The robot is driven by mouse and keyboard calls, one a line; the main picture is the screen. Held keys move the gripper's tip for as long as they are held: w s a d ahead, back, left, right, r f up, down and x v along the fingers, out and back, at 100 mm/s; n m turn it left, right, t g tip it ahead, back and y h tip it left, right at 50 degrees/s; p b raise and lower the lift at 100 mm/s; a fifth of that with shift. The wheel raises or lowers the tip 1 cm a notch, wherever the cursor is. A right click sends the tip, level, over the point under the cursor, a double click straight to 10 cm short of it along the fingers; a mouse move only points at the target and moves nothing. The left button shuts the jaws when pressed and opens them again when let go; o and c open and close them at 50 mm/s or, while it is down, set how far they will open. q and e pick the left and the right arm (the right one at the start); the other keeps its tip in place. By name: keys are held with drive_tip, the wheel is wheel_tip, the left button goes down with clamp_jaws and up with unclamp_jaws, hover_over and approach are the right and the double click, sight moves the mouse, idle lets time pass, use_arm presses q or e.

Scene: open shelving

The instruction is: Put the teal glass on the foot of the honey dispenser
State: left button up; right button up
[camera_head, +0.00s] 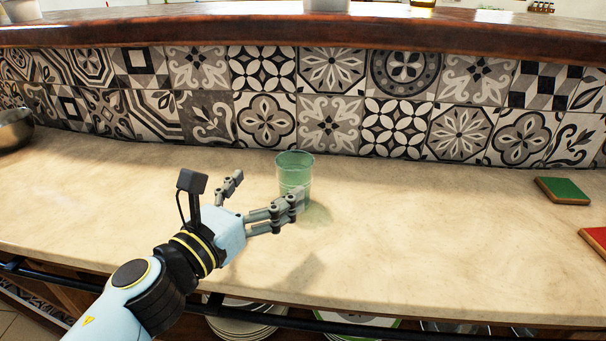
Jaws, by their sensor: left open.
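The teal glass (293,168) stands upright on the pale counter (420,220), a little right of the middle of my left arm's reach. My left gripper (268,194) is open, low over the counter. Its near finger lies in front of the lower part of the glass and hides some of it; its other finger is raised to the left of the glass. I cannot tell whether the near finger touches the glass. I see no honey dispenser in this view. My right gripper is not in view.
A patterned tile wall (300,95) rises behind the counter, under a wooden ledge (300,33). A metal bowl (14,130) is at the far left. A green item (563,190) and a red item (597,238) lie at the right. Plates (240,326) are stacked below.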

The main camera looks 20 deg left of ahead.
sight(286, 169)
use_arm(q)
drive_tip(key=x, duration=0.9)
drive_tip(key=shift+w+d+p, duration=0.1)
drive_tip(key=shift+w+p, duration=0.05)
drive_tip(key=shift+p, duration=0.25)
drive_tip(key=shift+r, duration=0.1)
drive_tip(key=c, duration=1.3)
drive_tip(key=shift+c, duration=0.5)
drive_tip(key=shift+r, duration=0.1)
